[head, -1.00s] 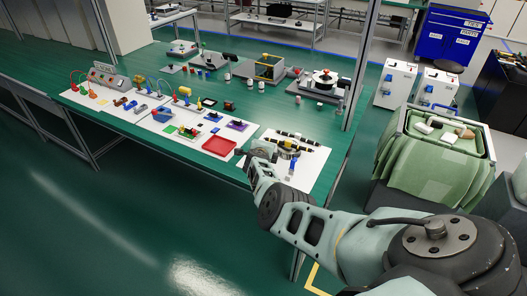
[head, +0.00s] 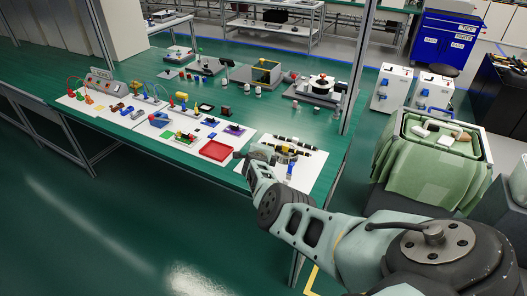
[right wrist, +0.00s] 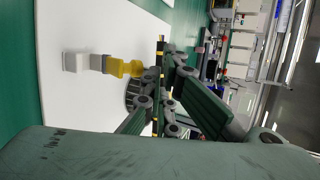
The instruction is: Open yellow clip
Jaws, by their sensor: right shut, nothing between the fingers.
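A yellow clip (right wrist: 122,67) shows in the right wrist view over a white sheet, with a pale grey block-like piece (right wrist: 78,62) in line with it on the left. My right gripper (right wrist: 163,84) is shut and empty, just to the right of and below the yellow clip in that view. I cannot tell whether a finger touches it. A dark ribbed round part (right wrist: 132,92) is partly hidden behind the fingers. In the head view my right gripper (head: 254,157) is at the left edge of the right-hand white sheet. I cannot make out the clip there. My left gripper is not in view.
Black-and-yellow rods (head: 288,141) and a blue piece (head: 290,170) lie on the right-hand white sheet (head: 307,175). A red tray (head: 215,151) lies left of my gripper. Several small parts cover the sheets further left. A table post stands at the right.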

